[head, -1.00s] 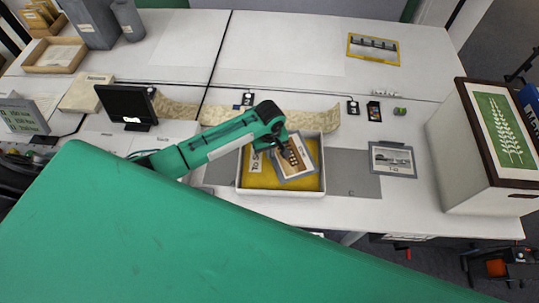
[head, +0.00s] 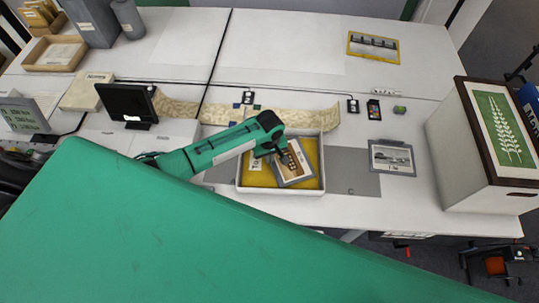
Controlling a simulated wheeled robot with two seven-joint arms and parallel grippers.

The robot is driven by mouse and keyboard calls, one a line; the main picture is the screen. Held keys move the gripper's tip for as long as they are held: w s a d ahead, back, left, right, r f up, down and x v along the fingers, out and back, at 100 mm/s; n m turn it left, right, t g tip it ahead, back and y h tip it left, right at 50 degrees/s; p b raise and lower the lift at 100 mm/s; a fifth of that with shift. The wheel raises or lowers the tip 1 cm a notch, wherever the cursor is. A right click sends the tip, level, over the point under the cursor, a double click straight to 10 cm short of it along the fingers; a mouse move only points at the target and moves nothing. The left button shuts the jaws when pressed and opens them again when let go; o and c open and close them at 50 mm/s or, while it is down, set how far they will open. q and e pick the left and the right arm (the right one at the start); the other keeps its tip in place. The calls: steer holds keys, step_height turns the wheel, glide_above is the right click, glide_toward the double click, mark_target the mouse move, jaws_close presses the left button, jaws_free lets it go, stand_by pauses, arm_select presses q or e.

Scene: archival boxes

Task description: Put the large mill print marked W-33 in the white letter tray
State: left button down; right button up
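The white letter tray (head: 240,188) stands near the front edge of the table, with a yellow lining inside. A grey-mounted print (head: 298,175) with a brownish picture lies tilted within the tray's outline; its mark is too small to read. My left gripper (head: 284,158) is over this print and appears shut on its upper left part, though the fingertips are small and dark. I cannot tell whether the print touches the tray floor. Another grey-mounted print (head: 391,157) with a landscape picture lies right of the tray. My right gripper is not in view.
A large white box (head: 458,160) with a dark-framed lid stands at the right. A yellow-bordered print (head: 373,46) lies at the back. A long beige strip (head: 310,120) lies behind the tray. A black screen (head: 128,101) stands at the left. The table's back middle is clear.

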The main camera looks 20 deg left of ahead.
arm_select(q)
steer(key=c, duration=1.7)
jaws_free()
steer(key=shift+r, duration=0.2)
step_height(320, 180, up, 13)
steer(key=shift+f+b, duration=0.1)
steer(key=shift+b, duration=0.75)
